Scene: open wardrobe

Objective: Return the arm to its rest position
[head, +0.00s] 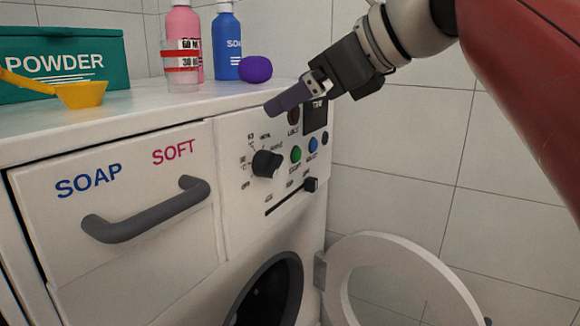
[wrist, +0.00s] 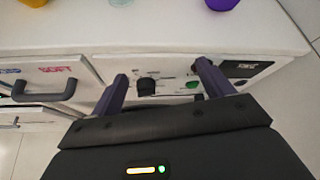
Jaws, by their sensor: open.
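My gripper (head: 290,97) is in front of the top right of the washing machine's control panel (head: 232,200) in the head view, with nothing between its fingers. In the wrist view my gripper (wrist: 160,82) shows its two fingers spread wide, with the panel and its black knob (wrist: 146,87) beyond them. My arm reaches in from the upper right of the head view. The gripper hides part of the panel near the small display (head: 315,116). I cannot tell whether a fingertip touches the panel.
The drawer handle (head: 145,212) sticks out. The round door (head: 345,285) hangs open at lower right.

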